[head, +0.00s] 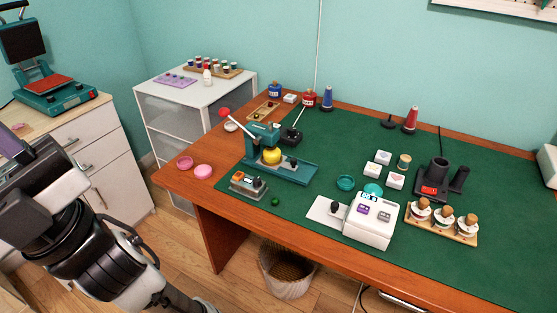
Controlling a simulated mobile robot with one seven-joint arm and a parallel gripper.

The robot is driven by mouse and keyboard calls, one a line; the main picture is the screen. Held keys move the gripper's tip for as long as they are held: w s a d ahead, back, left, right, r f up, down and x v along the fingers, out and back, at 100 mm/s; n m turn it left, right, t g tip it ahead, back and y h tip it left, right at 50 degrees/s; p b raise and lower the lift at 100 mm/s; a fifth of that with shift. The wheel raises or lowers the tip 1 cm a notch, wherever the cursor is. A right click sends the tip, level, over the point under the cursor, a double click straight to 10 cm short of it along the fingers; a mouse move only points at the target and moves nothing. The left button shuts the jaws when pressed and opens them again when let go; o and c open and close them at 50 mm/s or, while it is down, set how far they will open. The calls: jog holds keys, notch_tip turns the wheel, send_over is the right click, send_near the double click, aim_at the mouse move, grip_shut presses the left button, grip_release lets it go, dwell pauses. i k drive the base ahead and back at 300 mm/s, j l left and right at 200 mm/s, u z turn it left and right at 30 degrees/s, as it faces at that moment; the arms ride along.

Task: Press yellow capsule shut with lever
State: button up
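The yellow capsule (272,156) sits in a teal lever press (291,172) on the left part of the green mat. It looks rounded, and the press body hides part of it. Whether its halves meet is too small to tell. The press lever (241,125) is a pale rod slanting up to the left, with a red knob (225,113) at its raised end. Parts of my arm fill the lower left, apart from the press. I cannot make out my gripper's fingers in this view.
A grey block with small parts (249,185) and a green ball (275,202) lie in front of the press. Pink round pieces (203,172) lie near the table's left edge. A white device (371,219) stands right. A basket (287,268) is on the floor below.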

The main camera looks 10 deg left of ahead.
aim_at(224, 113)
jog(key=i+j, duration=0.15)
jog(key=i, duration=0.15)
jog(key=i+j+u, duration=0.1)
jog(key=i, duration=0.2)
jog(key=u, duration=1.55)
